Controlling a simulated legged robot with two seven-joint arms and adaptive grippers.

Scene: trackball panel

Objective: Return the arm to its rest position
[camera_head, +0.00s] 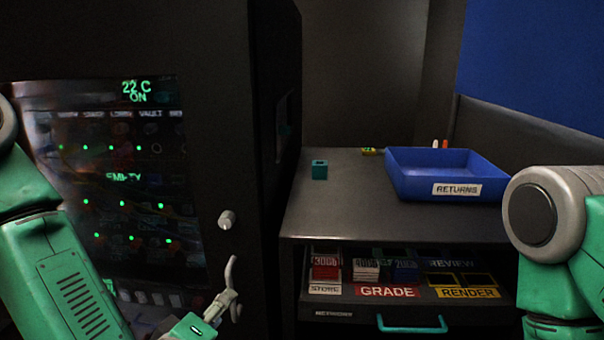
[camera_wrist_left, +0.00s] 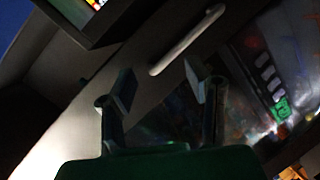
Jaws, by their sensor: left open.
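My left arm (camera_head: 62,262) comes in from the left in front of the dark cabinet, green with a vented cover. My left gripper (camera_head: 214,309) is low in the head view, close to a pale handle (camera_head: 232,270) on the cabinet front. In the left wrist view its two fingers (camera_wrist_left: 160,86) stand apart with nothing between them. The pale handle (camera_wrist_left: 187,40) lies beyond the fingertips there. My right arm (camera_head: 556,225) shows at the right edge; its gripper is out of view.
The dark cabinet (camera_head: 228,110) has a lit panel and a round knob (camera_head: 227,220). To its right a grey counter (camera_head: 340,215) bears a teal block (camera_head: 319,170) and a blue RETURNS tray (camera_head: 400,187). Labelled bins and a drawer with a teal handle (camera_head: 412,328) are below.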

